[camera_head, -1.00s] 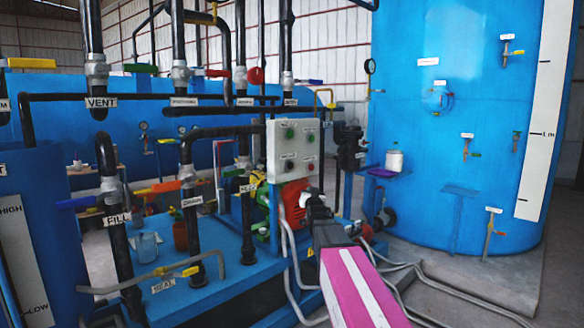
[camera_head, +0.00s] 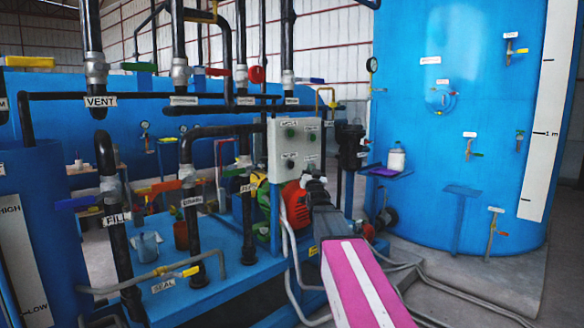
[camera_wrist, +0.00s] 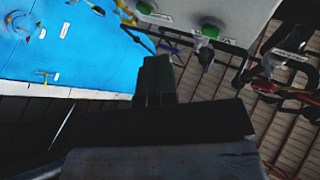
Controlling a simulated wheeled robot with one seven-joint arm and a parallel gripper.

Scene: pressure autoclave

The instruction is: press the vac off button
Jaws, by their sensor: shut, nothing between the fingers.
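The control box (camera_head: 281,150) is a pale grey panel on a blue post in the head view. The labels are too blurred to read, so I cannot tell which button is vac off. My gripper (camera_head: 314,180) is just below and in front of the box's lower right part, overlapping its lower edge. In the wrist view my shut, empty fingers (camera_wrist: 157,72) point towards the box (camera_wrist: 235,18), where a green button (camera_wrist: 209,28) shows. Contact cannot be seen.
Black pipes with valves and labels crowd the left, including the fill pipe (camera_head: 122,235). A red motor (camera_head: 297,204) sits behind my gripper. A dark filter housing (camera_head: 351,147) stands right of the box. A large blue tank (camera_head: 450,120) is further right.

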